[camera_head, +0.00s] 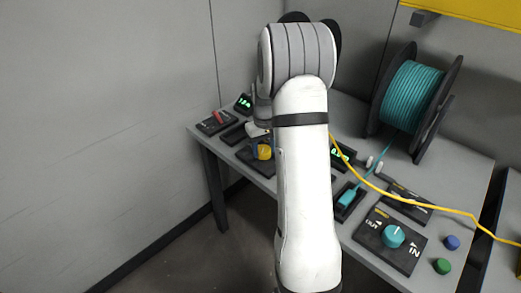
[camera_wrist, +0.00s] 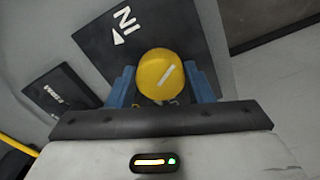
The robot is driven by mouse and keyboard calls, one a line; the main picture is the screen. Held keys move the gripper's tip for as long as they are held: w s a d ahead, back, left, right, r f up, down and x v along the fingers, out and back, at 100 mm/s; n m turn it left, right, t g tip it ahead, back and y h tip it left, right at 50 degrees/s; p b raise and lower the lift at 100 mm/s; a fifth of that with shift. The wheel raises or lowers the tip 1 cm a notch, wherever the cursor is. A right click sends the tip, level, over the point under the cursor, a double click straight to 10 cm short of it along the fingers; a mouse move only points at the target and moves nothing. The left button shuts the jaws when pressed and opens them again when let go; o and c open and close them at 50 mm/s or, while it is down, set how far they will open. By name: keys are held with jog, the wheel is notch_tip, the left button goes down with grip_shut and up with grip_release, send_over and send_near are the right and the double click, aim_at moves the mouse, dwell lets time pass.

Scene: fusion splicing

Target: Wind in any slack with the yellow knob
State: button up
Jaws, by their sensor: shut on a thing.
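The yellow knob (camera_wrist: 161,74) is round with a pale line across its face. It sits on a dark panel (camera_wrist: 128,42) marked "IN" with an arrow. My gripper (camera_wrist: 161,84) has its two blue fingers on either side of the knob, shut on it. In the head view the yellow knob (camera_head: 264,152) shows just left of my white arm, at the table's left part. My arm hides much of the middle of the table there, and the fingers show only as a small blue patch by the knob.
A teal knob (camera_head: 392,236) sits on an OUT/IN panel at the right front. A teal cable spool (camera_head: 413,95) stands at the back right. A yellow cable (camera_head: 420,203) crosses the table. A red lever (camera_head: 218,117) is at the far left. Blue (camera_head: 452,242) and green (camera_head: 442,266) buttons are at the right.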

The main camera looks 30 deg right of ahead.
aim_at(264, 149)
dwell(0.9)
jog(key=o, duration=1)
jog(key=shift+r, duration=3.9)
